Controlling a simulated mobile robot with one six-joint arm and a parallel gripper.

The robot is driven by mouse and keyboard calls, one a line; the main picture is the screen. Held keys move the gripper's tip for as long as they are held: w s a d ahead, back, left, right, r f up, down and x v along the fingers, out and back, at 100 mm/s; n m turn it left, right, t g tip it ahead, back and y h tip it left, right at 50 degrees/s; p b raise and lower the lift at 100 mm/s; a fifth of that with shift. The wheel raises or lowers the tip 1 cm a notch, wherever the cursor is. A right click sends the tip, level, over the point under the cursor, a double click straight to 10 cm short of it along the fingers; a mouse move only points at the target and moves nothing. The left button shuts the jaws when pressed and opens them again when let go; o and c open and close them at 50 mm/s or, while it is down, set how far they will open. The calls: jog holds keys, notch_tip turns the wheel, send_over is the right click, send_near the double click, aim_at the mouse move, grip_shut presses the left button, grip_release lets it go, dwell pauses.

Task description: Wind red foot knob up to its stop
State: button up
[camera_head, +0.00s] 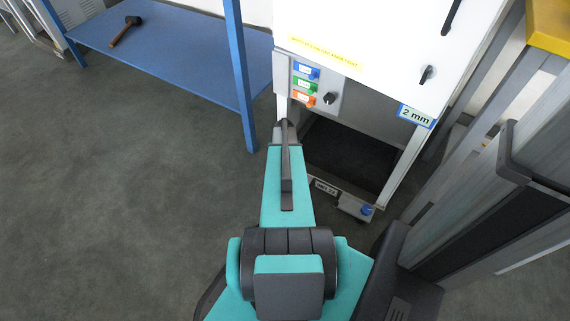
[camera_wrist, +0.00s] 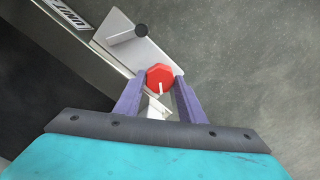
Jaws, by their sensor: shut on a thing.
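The red foot knob (camera_wrist: 160,74) shows in the wrist view as a faceted red head with a pale mark on its near side. It sits at the end of a light metal bracket (camera_wrist: 125,45). My gripper (camera_wrist: 160,80) has its two purple fingers on either side of the knob, shut on it. In the head view my arm covers the knob and the gripper. A blue knob (camera_head: 366,210) is on the other front foot of the white dispenser cabinet (camera_head: 360,50).
A blue table (camera_head: 170,50) bearing a hammer (camera_head: 126,31) stands left of the cabinet. Its blue leg (camera_head: 240,80) is near my arm. Grey floor (camera_head: 110,190) at left is clear.

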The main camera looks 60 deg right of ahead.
jog(key=shift+a, duration=0.2)
jog(key=o, duration=0.9)
jog(key=shift+c, duration=0.2)
jog(key=shift+o, duration=0.9)
jog(key=shift+d, duration=0.1)
jog(key=shift+r, duration=0.1)
jog(key=shift+s+r+p, duration=0.1)
jog(key=shift+r+p, duration=2.25)
jog(key=shift+r, duration=1.55)
jog(key=shift+r, duration=0.1)
